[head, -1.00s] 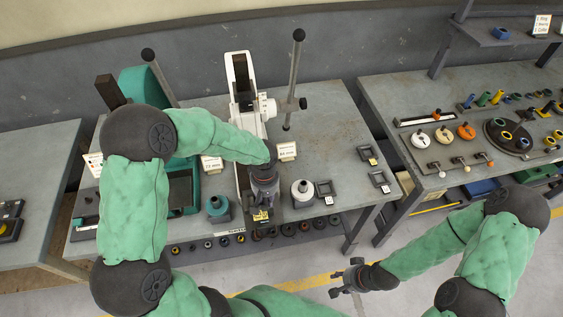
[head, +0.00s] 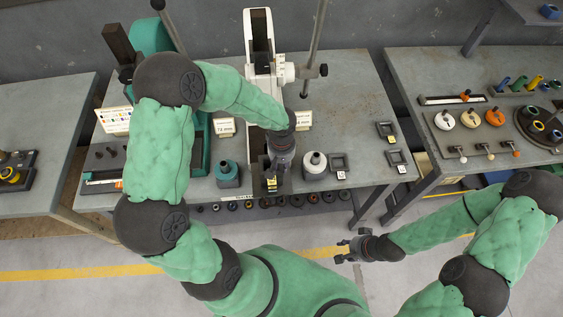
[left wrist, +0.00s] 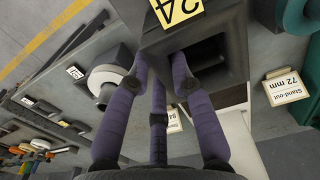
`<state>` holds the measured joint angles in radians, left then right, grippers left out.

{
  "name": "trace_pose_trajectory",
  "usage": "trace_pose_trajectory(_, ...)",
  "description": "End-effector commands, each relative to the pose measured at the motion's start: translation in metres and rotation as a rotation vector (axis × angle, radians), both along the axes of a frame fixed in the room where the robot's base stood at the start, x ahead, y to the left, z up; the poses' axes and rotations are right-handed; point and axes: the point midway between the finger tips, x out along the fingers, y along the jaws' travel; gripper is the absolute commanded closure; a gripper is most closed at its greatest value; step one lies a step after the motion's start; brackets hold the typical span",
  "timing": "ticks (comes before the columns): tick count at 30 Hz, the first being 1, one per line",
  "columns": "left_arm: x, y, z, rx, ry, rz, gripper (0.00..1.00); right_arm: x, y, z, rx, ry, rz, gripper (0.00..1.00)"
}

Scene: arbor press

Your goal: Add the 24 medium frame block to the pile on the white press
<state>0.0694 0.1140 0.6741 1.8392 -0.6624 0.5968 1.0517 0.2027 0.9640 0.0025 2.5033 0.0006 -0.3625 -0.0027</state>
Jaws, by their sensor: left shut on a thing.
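The 24 medium frame block is a dark square frame (left wrist: 218,62) with a yellow label reading 24, close up in the left wrist view. My left gripper (left wrist: 160,72) is shut on its wall, with a finger reaching into the opening. In the head view the yellow label (head: 271,185) shows just below my left gripper (head: 278,165), at the front of the white press (head: 259,45). My left arm hides the press's lower middle and any pile there. I cannot tell whether the block touches anything below. My right gripper (head: 352,248) is open and empty over the floor.
A white-topped spool (head: 315,160) stands just right of the block and a teal-topped one (head: 227,170) just left. Two small dark frames (head: 397,160) lie further right. A stand-out card (head: 224,127) and the teal press (head: 197,150) are to the left.

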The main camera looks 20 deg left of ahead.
Motion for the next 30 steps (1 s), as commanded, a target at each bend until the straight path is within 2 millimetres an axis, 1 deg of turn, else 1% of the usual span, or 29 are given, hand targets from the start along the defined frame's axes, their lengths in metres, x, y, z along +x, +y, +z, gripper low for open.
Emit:
trace_pose_trajectory(22, 0.0003, -0.0001, -0.0043, 0.001, -0.001, 0.000, 1.00, 0.0001, -0.0001, -0.0073, 0.000, 0.000, 0.000, 0.60)
trace_pose_trajectory(23, 0.0003, -0.0001, -0.0040, 0.001, -0.001, 0.000, 0.71, 0.0001, -0.0001, -0.0070, 0.000, 0.000, 0.000, 0.60)
trace_pose_trajectory(24, 0.0003, 0.0000, -0.0037, 0.001, -0.001, 0.000, 0.60, 0.0001, -0.0001, -0.0067, 0.000, 0.000, 0.000, 0.60)
trace_pose_trajectory(25, 0.0003, -0.0001, -0.0037, 0.001, -0.001, 0.000, 0.52, 0.0002, 0.0000, -0.0067, 0.000, 0.000, 0.000, 0.60)
trace_pose_trajectory(26, 0.0002, 0.0000, -0.0037, 0.001, -0.001, 0.000, 0.49, 0.0002, 0.0000, -0.0066, 0.000, 0.000, 0.000, 0.60)
trace_pose_trajectory(30, 0.0001, 0.0000, -0.0039, 0.000, 0.000, 0.000, 0.49, 0.0002, 0.0000, -0.0066, 0.000, 0.000, 0.000, 0.60)
